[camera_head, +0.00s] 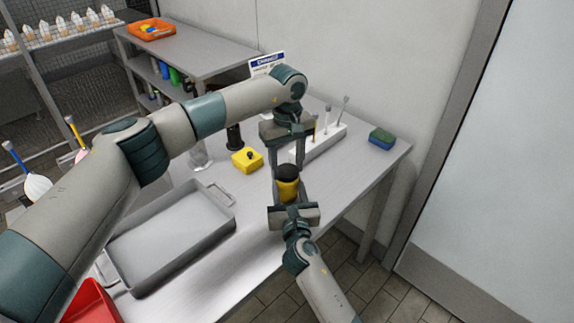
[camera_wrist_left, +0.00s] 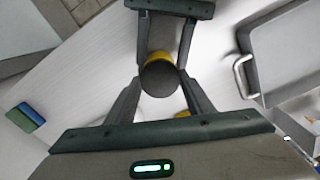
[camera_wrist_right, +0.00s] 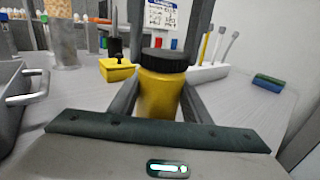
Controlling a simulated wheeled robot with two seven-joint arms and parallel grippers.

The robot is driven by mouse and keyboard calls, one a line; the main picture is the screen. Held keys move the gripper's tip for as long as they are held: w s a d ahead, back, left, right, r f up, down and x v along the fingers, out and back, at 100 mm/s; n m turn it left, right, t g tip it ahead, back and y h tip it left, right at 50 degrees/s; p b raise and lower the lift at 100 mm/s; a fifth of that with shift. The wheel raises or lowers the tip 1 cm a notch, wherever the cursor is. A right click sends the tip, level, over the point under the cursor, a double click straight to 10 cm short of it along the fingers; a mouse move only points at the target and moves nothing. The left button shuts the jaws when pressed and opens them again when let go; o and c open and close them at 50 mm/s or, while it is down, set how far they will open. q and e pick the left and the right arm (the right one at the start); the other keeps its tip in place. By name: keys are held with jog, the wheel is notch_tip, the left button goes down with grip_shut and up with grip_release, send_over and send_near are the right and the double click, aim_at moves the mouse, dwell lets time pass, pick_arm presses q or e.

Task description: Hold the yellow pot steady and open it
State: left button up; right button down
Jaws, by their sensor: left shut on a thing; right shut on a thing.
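The yellow pot (camera_head: 288,191) with a black lid (camera_head: 287,172) stands upright near the table's right-hand front edge. It also shows in the right wrist view (camera_wrist_right: 160,97). My right gripper (camera_head: 290,196) is shut on the yellow body from the front, with one finger on each side. My left gripper (camera_head: 287,168) reaches down from above and is shut on the black lid, which shows from above in the left wrist view (camera_wrist_left: 160,79). The lid sits on the pot, and I see no gap between them. The pot's base is mostly hidden in the head view.
A grey tray (camera_head: 122,250) lies at the left of the table. Behind the pot are a yellow block with a black knob (camera_head: 238,163), a white holder with brushes (camera_head: 325,143) and a blue-green sponge (camera_head: 382,138). A red bin (camera_head: 92,303) is at lower left.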

pick_arm(q)
jog(key=n, duration=0.4)
jog(key=shift+n, duration=0.3)
jog(key=n, duration=0.5)
jog(key=shift+n, duration=0.4)
jog(key=n, duration=0.8)
jog(key=shift+n, duration=0.4)
jog(key=n, duration=0.5)
jog(key=shift+n, duration=0.4)
jog(key=n, duration=0.8)
jog(key=shift+n, duration=0.4)
jog(key=n, duration=0.4)
jog(key=shift+r+n, duration=0.1)
jog(key=shift+n, duration=0.2)
